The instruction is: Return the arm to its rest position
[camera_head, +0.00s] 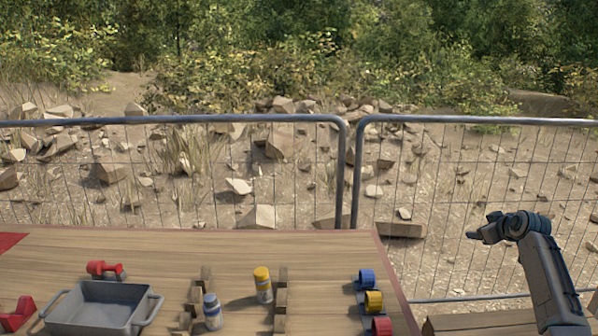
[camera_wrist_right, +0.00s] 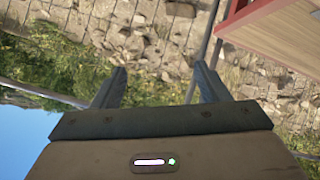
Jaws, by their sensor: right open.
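My right arm (camera_head: 543,265) is raised at the right of the head view, beyond the table's right edge. Its gripper (camera_head: 474,237) points left, in front of the wire fence and clear of the table. In the right wrist view the gripper (camera_wrist_right: 161,85) has its two fingers apart with nothing between them. My left arm and gripper are not in view.
The wooden table (camera_head: 200,255) holds a grey tray (camera_head: 98,307), a blue-topped cylinder (camera_head: 212,311), a yellow-topped cylinder (camera_head: 263,285) and wooden racks. Blue, yellow and red round pieces (camera_head: 373,301) line its right edge. A wire fence (camera_head: 470,190) stands behind.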

